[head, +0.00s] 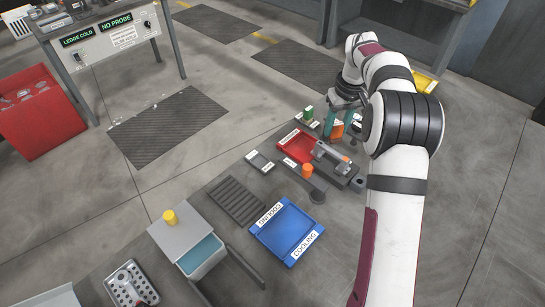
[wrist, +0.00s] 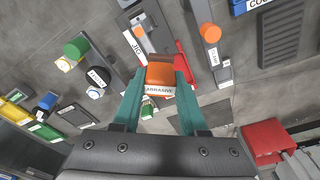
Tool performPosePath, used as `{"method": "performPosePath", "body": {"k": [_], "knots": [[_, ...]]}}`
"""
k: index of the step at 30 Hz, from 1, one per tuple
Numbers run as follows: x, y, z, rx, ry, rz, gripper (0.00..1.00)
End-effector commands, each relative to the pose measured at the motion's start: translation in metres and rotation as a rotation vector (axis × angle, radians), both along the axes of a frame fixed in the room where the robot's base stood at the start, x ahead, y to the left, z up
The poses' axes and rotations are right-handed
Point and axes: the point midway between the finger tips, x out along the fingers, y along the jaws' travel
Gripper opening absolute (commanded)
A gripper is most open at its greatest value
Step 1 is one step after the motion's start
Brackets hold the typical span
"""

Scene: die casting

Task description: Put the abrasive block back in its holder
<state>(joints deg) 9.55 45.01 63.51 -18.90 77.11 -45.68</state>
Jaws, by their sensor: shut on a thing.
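The abrasive block (wrist: 160,76) is orange with a white "ABRASIVE" label, and it also shows as a small orange patch in the head view (head: 337,130). My gripper (wrist: 161,84) is shut on it, with one teal finger on each side. In the head view my gripper (head: 334,122) is at the far side of the work area, beyond the red tray. I cannot pick out the block's holder for certain; the block, fingers and arm hide part of the area below.
A red tray (head: 294,146), a grey fixture (head: 330,156) and an orange-topped post (head: 307,171) stand near my gripper. A blue cooling tray (head: 288,231) and a dark grate (head: 237,201) lie nearer. Open floor lies left.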

Motion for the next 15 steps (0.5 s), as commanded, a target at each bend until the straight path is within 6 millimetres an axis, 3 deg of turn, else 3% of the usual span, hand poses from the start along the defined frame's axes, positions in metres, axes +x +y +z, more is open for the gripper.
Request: {"method": "performPosePath", "body": {"k": [3,7,11,15], "knots": [[0.004,0.039,-0.013,0.001,0.003,0.226,0.0],[0.005,0.077,-0.025,0.002,0.001,0.454,0.0],[0.008,0.102,-0.037,0.003,-0.002,0.556,0.0],[0.019,0.14,-0.06,0.003,-0.002,0.564,0.0]]}}
